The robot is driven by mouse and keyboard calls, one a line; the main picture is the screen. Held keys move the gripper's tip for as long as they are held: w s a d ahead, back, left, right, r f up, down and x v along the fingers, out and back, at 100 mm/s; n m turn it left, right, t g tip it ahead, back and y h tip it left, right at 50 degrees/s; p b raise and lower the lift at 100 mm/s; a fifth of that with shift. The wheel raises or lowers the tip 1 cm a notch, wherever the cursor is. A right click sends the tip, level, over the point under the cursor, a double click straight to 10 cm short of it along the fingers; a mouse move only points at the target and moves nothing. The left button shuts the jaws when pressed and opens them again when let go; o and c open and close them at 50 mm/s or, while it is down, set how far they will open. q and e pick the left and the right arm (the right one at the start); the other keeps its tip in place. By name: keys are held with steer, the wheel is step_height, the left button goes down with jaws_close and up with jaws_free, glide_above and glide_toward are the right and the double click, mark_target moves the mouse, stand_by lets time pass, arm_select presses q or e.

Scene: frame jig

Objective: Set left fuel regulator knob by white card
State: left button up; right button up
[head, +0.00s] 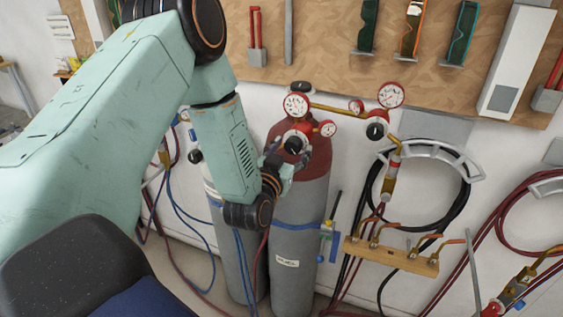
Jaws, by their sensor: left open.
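The left fuel regulator (300,131) sits in front of the red-topped grey cylinder (314,190), with two red-rimmed gauges, one at upper left (295,105) and a smaller one at right (327,128). Its black round knob (293,145) faces me. My left gripper (286,160) is open just below the knob, its fingers pointing up at it. I cannot tell whether they touch it. A white label (287,261) is on the cylinder; I cannot make out a separate white card for certain. My right gripper is not in view.
A second regulator with a black knob (376,131) and a gauge (391,94) is close at right. Coiled hoses (465,190) and a wooden torch rack (395,259) stand further right. A tool board (320,50) is behind. Blue hoses hang below my left arm.

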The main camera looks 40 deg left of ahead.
arm_select(q)
steer(key=v, duration=1)
steer(key=shift+s, duration=0.25)
steer(key=shift+s+r, duration=0.1)
steer(key=x, duration=1.2)
steer(key=shift+d, duration=0.1)
steer(key=shift+m+p, duration=0.4)
steer(key=shift+p, duration=0.05)
steer(key=shift+s, duration=0.2)
steer(key=shift+w, duration=0.1)
